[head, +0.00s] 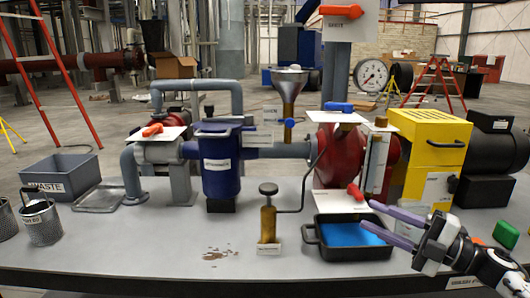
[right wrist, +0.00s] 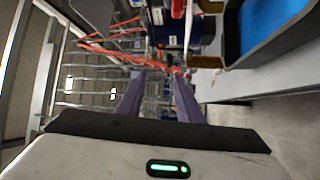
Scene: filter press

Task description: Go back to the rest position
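My right gripper (head: 368,214) comes in from the lower right of the head view. Its two purple fingers are apart with nothing between them, over the right part of the black tray with blue liquid (head: 350,237). In the right wrist view the fingers (right wrist: 160,75) are also spread and empty, and the tray (right wrist: 235,40) shows at the upper right. My left gripper is not in the head view.
The bench (head: 130,240) carries a blue filter housing (head: 221,175), a brass hand pump (head: 268,222), a red pump (head: 340,155), a yellow box (head: 428,150) and a grey waste bin (head: 60,178). A green block (head: 506,234) lies right of my right gripper. A brown spill (head: 218,254) marks the front.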

